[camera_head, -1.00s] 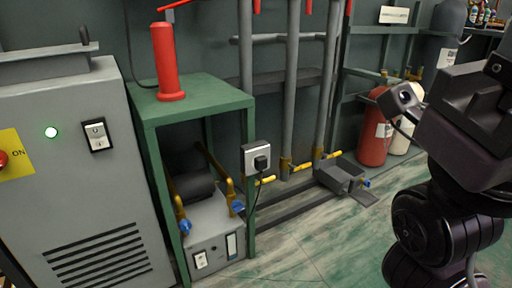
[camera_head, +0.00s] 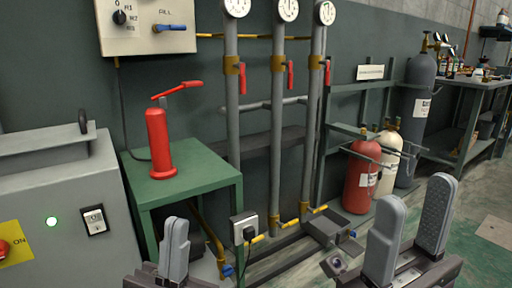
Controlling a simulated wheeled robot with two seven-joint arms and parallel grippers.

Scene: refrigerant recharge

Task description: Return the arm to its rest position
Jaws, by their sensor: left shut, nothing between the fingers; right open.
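My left gripper (camera_head: 174,248) is at the bottom, left of centre, in front of the green stand. Its grey fingers point up and are together, with nothing held. My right gripper (camera_head: 409,236) is at the bottom right, with its two grey fingers pointing up and a clear gap between them. It is empty. Both grippers are apart from the equipment behind them. Most of both arms is out of the frame.
A red hand pump (camera_head: 160,142) stands on the green stand (camera_head: 205,172). A grey cabinet (camera_head: 50,200) is at the left. Gauged pipes (camera_head: 278,110) rise behind. Red (camera_head: 361,180), cream (camera_head: 387,165) and dark grey (camera_head: 414,115) cylinders stand at the right. Floor shows at the far right.

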